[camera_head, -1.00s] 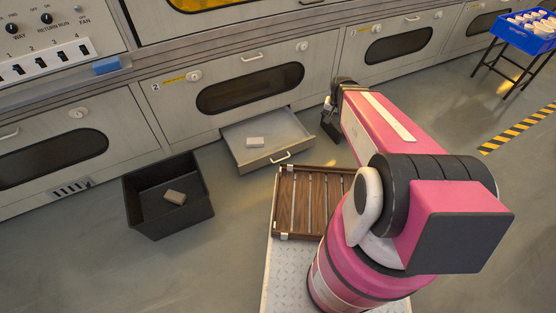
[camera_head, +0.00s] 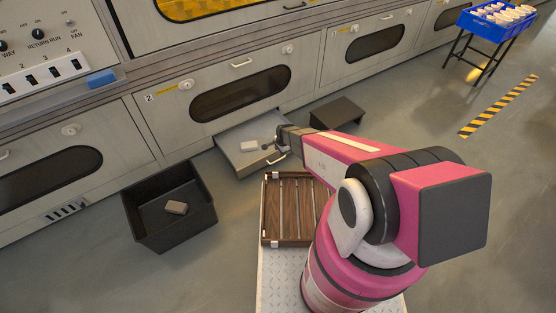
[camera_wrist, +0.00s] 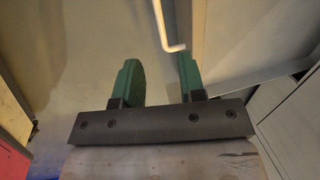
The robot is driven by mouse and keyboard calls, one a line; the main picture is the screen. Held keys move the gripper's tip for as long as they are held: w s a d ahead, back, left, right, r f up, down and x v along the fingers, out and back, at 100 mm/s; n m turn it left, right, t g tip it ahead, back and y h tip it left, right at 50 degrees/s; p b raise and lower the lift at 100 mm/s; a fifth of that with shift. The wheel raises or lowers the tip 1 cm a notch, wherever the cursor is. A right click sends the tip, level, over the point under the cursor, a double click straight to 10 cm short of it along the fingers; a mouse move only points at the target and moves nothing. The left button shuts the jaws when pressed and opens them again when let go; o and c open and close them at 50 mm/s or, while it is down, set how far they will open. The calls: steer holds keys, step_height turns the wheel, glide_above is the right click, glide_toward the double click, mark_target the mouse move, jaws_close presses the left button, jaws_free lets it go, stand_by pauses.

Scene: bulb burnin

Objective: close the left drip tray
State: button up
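A grey drip tray (camera_head: 228,146) stands pulled out at floor level below the door marked 2. A small pale block (camera_head: 249,146) lies in it.
A black open bin (camera_head: 150,226) with a small block (camera_head: 176,207) stands left of the tray. A dark low box (camera_head: 337,112) is on the floor to the right. A wooden slatted rack (camera_head: 270,213) lies in front. A blue crate (camera_head: 480,28) on a stand is far right.

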mark_target(278, 160)
steer(key=f, duration=0.3)
steer(key=w+f, duration=0.1)
steer(key=f, duration=0.2)
steer(key=a+f, duration=0.1)
steer(key=f, duration=0.2)
steer(key=shift+w, duration=0.25)
jaws_close()
